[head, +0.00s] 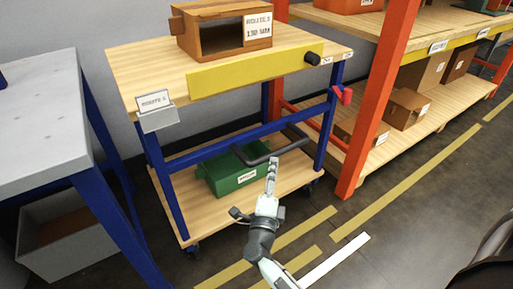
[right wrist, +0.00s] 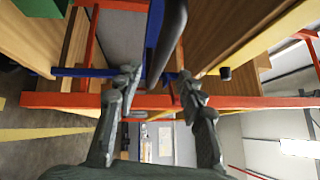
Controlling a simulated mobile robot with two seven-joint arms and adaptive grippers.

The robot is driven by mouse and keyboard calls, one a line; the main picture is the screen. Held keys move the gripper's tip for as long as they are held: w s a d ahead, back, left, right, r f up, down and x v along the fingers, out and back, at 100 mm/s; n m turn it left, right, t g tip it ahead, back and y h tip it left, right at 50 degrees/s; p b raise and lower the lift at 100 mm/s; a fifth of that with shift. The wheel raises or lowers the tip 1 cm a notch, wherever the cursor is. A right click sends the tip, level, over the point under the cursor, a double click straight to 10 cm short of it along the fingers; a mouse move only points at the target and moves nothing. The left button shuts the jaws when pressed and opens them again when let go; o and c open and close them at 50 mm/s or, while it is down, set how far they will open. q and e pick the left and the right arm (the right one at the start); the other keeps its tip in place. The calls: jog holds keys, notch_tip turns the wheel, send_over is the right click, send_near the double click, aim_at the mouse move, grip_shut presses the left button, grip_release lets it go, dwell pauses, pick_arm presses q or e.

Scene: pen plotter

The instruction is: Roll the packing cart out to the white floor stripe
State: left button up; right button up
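The packing cart (head: 215,66) has a wooden top, a blue frame and a wooden lower shelf. Its black bar handle (head: 275,153) sticks out at the front, below the top. My right gripper (head: 272,165) is just in front of the handle in the head view. In the right wrist view the right gripper (right wrist: 160,78) is open, and the dark handle bar (right wrist: 170,35) runs between its fingers with gaps at the sides. The white floor stripe (head: 335,262) lies on the floor in front of the cart, to the right. My left gripper is not in view.
An open cardboard box (head: 195,42) stands on the cart top and a green bin (head: 228,176) on its lower shelf. A grey table (head: 45,120) stands close at left, an orange-posted rack (head: 376,110) at right. Yellow floor lines (head: 400,190) cross the open floor in front.

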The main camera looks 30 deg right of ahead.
aim_at(279, 152)
jog(key=shift+m+g+h, duration=0.3)
jog(key=shift+m+h, duration=0.1)
jog(key=shift+m, duration=0.2)
jog(key=x, duration=0.8)
jog(key=shift+s+d+f, duration=0.15)
jog(key=shift+s+d, duration=0.05)
jog(key=shift+d, duration=0.05)
jog(key=shift+c, duration=0.2)
grip_shut()
